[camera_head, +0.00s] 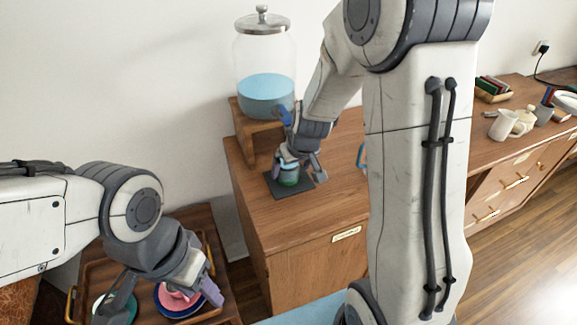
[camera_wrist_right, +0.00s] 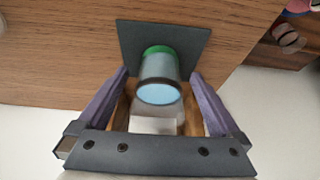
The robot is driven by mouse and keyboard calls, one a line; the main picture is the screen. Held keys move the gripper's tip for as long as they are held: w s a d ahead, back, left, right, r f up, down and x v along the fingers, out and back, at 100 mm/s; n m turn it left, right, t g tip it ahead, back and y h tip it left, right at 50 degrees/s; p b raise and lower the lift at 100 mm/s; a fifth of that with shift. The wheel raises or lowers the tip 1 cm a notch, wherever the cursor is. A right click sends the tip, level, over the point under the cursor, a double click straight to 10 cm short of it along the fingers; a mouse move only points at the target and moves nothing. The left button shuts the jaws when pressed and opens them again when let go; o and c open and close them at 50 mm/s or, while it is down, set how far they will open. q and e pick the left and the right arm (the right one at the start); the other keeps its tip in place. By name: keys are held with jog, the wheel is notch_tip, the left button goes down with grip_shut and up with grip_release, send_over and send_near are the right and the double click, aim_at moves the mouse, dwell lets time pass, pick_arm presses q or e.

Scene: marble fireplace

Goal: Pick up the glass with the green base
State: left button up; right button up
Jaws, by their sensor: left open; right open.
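The glass with the green base (camera_wrist_right: 159,72) stands upright on a dark square mat (camera_wrist_right: 192,40). It holds pale blue liquid, and its green base shows at the far side in the right wrist view. In the head view the glass (camera_head: 289,176) is partly hidden by my right gripper (camera_head: 300,172). My right gripper (camera_wrist_right: 158,78) is open, with one finger on each side of the glass and visible gaps between. My left gripper (camera_head: 166,294) is open and empty-looking, low at the left above a wooden tray.
A glass dispenser with blue liquid (camera_head: 265,90) stands on a wooden stand (camera_head: 245,128) behind the mat. The wooden tray (camera_head: 197,214) holds a pink item and plates (camera_head: 178,303). A white pitcher (camera_head: 503,125) stands far right. The cabinet top is clear in front of the mat.

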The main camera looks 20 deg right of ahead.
aim_at(288, 168)
jog(key=w+f, duration=0.1)
jog(key=w+f+b, duration=0.1)
jog(key=shift+w+f, duration=0.2)
jog(key=shift+f, duration=0.2)
jog(key=shift+r, duration=0.1)
grip_shut()
